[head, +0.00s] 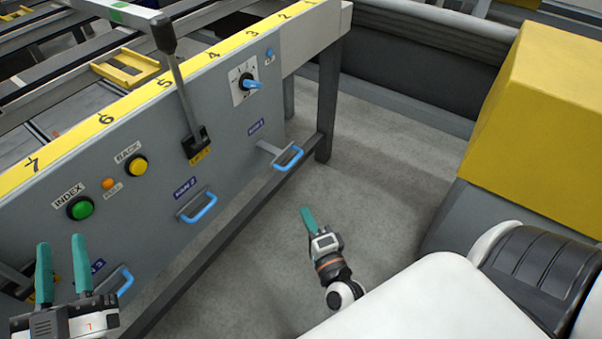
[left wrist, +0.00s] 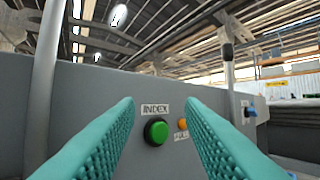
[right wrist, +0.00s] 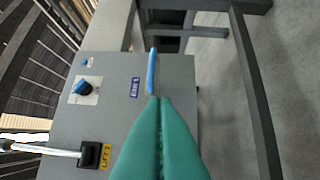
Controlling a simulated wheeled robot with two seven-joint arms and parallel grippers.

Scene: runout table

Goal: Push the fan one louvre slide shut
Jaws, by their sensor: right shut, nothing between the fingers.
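The right-most slide, with a blue handle (head: 288,157), stands out from the grey panel on a short stem, beside a small dark blue label (head: 256,126) too small to read surely. My right gripper (head: 306,212) is shut and empty, below and to the right of this handle in the head view. In the right wrist view the blue handle (right wrist: 152,72) is just ahead of the closed fingertips (right wrist: 158,98); I cannot tell whether they touch. My left gripper (head: 61,242) is open and empty in front of the panel's near end, with the green INDEX button (left wrist: 156,132) between its fingers in view.
Two more blue handles, a middle one (head: 200,208) and a near one (head: 122,282), sit on the panel. A lift lever (head: 180,85), a blue knob (head: 252,85) and a yellow BACK button (head: 137,167) are above.

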